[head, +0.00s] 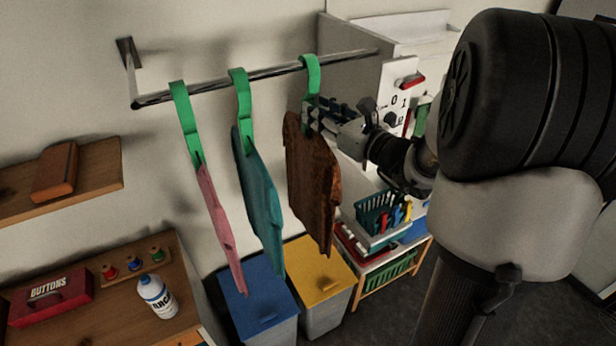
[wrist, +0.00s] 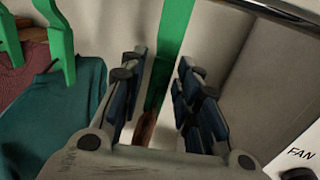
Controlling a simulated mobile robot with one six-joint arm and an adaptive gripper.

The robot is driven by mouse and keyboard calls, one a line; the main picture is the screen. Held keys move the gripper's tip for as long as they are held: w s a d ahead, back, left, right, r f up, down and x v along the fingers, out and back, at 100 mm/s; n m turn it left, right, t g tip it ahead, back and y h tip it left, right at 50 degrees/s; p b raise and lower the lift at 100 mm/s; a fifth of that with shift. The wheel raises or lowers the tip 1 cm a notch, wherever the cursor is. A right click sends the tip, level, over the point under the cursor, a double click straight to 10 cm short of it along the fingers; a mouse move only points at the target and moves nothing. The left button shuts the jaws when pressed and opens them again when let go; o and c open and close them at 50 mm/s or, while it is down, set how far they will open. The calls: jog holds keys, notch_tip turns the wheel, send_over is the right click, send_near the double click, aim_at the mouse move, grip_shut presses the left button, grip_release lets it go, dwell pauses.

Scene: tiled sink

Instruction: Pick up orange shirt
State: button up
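The orange shirt (head: 312,180) looks rusty brown and hangs on a green hanger (head: 311,72), the rightmost of three on the metal rail (head: 260,75). My gripper (head: 316,118) is at the top of this shirt, just below the hanger's hook, coming from the right. In the wrist view my gripper (wrist: 162,68) is open, with one finger on each side of the green hanger (wrist: 172,45). Gaps show between the fingers and the hanger. A small brown strip of the shirt (wrist: 146,126) shows between the fingers; the rest is hidden there.
A teal shirt (head: 258,195) and a pink shirt (head: 220,225) hang to the left on their own green hangers. Blue (head: 255,300) and yellow (head: 318,272) lidded bins stand below. A white panel with a red handle (head: 398,95) is close behind my gripper.

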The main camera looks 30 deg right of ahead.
jog(key=x, duration=0.5)
jog(key=shift+w+d+f, duration=0.1)
jog(key=shift+w+d, duration=0.1)
jog(key=shift+s, duration=0.1)
grip_shut()
dwell(0.6)
